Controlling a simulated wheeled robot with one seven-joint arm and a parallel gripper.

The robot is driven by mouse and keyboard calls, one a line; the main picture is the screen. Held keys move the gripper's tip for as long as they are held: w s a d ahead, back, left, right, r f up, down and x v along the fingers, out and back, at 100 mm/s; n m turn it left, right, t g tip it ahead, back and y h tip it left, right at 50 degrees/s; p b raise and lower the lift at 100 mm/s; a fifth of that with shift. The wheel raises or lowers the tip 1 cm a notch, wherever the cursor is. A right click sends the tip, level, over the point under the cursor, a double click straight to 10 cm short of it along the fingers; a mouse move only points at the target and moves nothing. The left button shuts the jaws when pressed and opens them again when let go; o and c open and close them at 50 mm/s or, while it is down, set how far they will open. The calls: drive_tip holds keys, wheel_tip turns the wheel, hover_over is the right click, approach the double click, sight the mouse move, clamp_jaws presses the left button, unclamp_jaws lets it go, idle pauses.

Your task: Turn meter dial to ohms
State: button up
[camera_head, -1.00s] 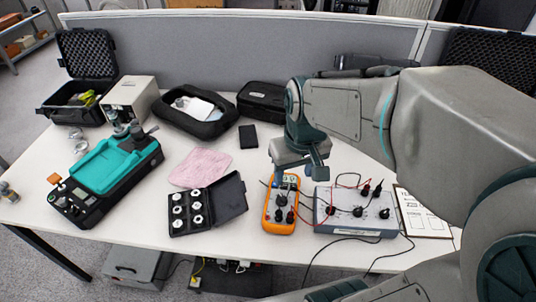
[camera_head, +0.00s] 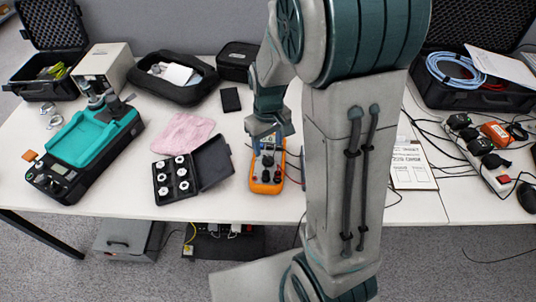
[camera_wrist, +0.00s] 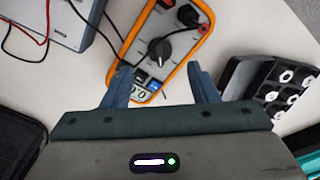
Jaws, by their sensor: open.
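An orange-edged multimeter (camera_head: 266,185) lies face up on the white table, just below my gripper (camera_head: 269,133) in the head view. In the wrist view the multimeter (camera_wrist: 184,76) fills the upper middle. Its black dial (camera_wrist: 158,50) has a pointer knob. Black and red plugs sit at the far end, and a small display (camera_wrist: 140,94) and blue buttons are at the near end. My gripper (camera_wrist: 158,85) is open and empty. Its two fingers are apart, over the display end, with the dial beyond the fingertips.
A grey box (camera_wrist: 62,20) with red and black leads stands beside the meter. A black case of weights (camera_head: 175,180) lies to its left, with a pink cloth (camera_head: 183,133) behind. A clipboard (camera_head: 411,165) and power strip (camera_head: 478,150) are at the right.

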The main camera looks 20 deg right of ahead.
sight(268, 158)
drive_tip(key=shift+f, duration=2.8)
drive_tip(key=c, duration=1)
